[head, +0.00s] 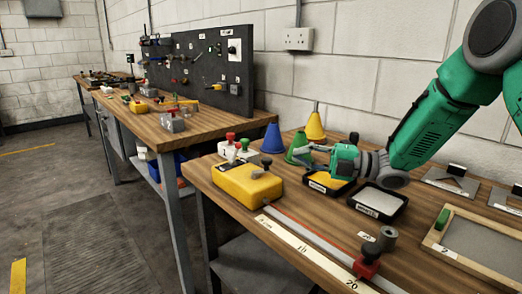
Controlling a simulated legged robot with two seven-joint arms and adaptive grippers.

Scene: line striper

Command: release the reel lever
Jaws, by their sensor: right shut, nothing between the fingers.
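A yellow box-shaped line striper (243,186) lies on the near wooden workbench. A small black lever or knob (266,164) stands up at its right end, probably the reel lever; its exact position is hard to tell. My right gripper (307,157), on the green arm from the right, is shut and empty. It is to the right of the striper and apart from it, close to the green cone and above the yellow-filled tray. My left gripper is not in view.
Blue (271,140), green (298,145) and yellow (316,126) cones stand behind. Black trays hold yellow (328,183) and white (378,203) material. A marked ruler (305,248) runs along the front beside a red block (367,265). A wood-framed board (478,248) lies right.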

